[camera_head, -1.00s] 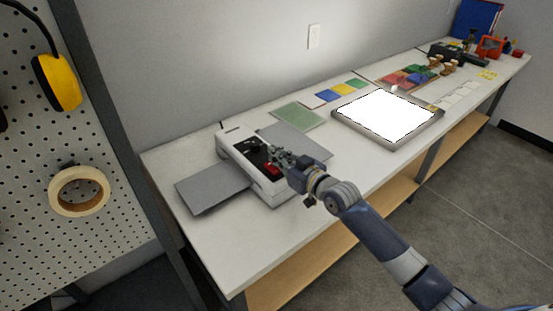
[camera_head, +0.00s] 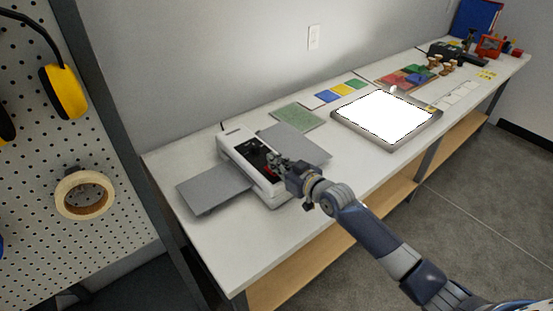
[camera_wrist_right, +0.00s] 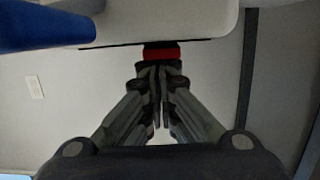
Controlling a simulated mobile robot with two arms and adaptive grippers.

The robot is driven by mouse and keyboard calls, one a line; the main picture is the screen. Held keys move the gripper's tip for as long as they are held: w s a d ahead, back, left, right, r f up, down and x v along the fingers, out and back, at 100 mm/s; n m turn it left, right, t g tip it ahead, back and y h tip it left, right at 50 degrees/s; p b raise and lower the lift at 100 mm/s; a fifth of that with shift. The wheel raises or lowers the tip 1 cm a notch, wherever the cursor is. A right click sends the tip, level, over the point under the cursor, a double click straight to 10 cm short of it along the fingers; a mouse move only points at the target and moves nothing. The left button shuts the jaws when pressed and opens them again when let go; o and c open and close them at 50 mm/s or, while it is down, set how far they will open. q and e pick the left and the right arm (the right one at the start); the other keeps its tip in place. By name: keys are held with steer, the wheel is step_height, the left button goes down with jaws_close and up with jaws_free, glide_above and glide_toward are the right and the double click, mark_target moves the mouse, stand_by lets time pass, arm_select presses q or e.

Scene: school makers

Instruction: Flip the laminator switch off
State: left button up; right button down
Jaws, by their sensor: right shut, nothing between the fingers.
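The laminator (camera_head: 238,143) is a white box with a black top panel and grey trays on both sides, standing on the white bench. Its red switch (camera_head: 270,172) is mostly hidden behind my right gripper in the head view. My right gripper (camera_head: 274,163) is over the laminator's front part, at the switch. In the right wrist view the shut fingers (camera_wrist_right: 160,66) point at the red switch (camera_wrist_right: 161,53), with their tips at or very near it; I cannot tell whether they touch. Which way the switch is set cannot be seen. My left gripper is not in view.
A lit white panel in a grey frame (camera_head: 340,120) lies right of the laminator. A green mat (camera_head: 297,117) and coloured cards (camera_head: 342,89) lie behind. A pegboard (camera_head: 110,225) with tape (camera_head: 82,212) and yellow earmuffs (camera_head: 66,92) stands at left.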

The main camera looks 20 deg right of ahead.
steer(key=shift+w+r+p, duration=0.1)
steer(key=shift+r+p, duration=0.35)
steer(key=shift+r, duration=0.05)
steer(key=r+p, duration=0.3)
steer(key=shift+w+a+r, duration=0.1)
steer(key=shift+w+r, duration=0.1)
steer(key=shift+r, duration=0.1)
steer(key=shift+s+d+f+b, duration=0.1)
steer(key=shift+s+f+b, duration=0.1)
steer(key=shift+s, duration=0.15)
steer(key=shift+s+d+f+b, duration=0.1)
steer(key=shift+s+b, duration=0.05)
steer(key=shift+s, duration=0.15)
steer(key=r+b+v, duration=0.1)
steer(key=v, duration=0.7)
steer(key=shift+r, duration=0.35)
steer(key=shift+s+d, duration=0.1)
steer(key=shift+s, duration=0.05)
